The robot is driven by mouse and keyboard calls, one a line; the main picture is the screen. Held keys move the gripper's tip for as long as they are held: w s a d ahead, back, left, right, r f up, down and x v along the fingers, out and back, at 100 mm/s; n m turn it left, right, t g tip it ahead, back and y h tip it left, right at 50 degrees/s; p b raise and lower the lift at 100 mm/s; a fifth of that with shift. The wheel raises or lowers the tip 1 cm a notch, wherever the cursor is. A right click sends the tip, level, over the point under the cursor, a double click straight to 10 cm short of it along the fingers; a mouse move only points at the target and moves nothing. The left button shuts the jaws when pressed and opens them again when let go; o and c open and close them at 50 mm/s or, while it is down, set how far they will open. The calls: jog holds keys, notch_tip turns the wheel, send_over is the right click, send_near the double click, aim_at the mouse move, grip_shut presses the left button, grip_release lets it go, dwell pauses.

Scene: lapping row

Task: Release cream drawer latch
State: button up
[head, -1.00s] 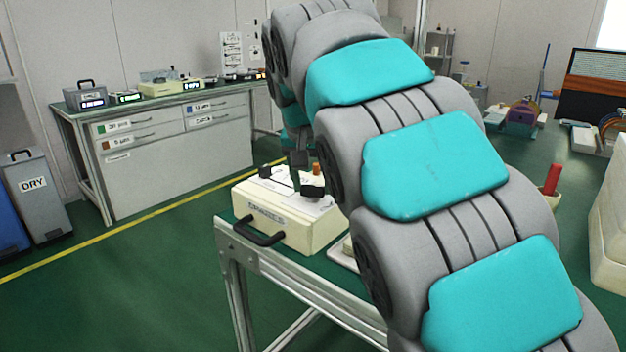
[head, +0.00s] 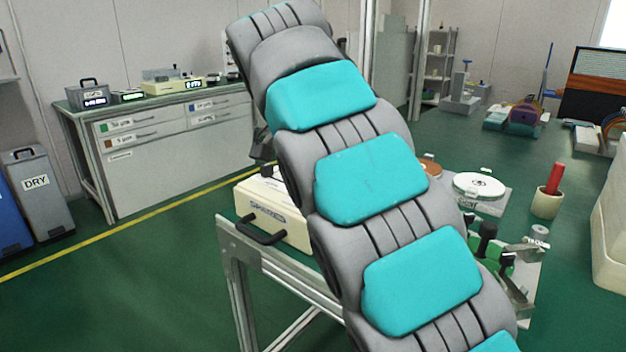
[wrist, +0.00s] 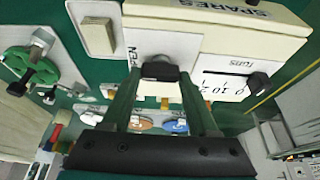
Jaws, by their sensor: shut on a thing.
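The cream drawer unit (head: 262,214), labelled SPARES, sits on the metal-framed bench with its black handle (head: 262,233) at the front. My arm covers its right part in the head view. In the wrist view the cream unit (wrist: 215,20) is at the top, with a white plate (wrist: 190,48) partly marked OPEN. A black latch knob (wrist: 160,70) on this plate lies between the fingertips of my gripper (wrist: 159,78), which is shut on it. A second black knob (wrist: 258,83) stands beside a TURNS scale. The latch's inner parts are hidden.
A round white plate (head: 479,185) and a small green and metal fixture (head: 505,262) are right of my arm. A red stick stands in a cream pot (head: 546,202). A grey drawer bench (head: 160,150) stands at the back left, with open green floor before it.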

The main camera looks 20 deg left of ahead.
jog(key=o, duration=1.4)
jog(key=shift+r, duration=0.1)
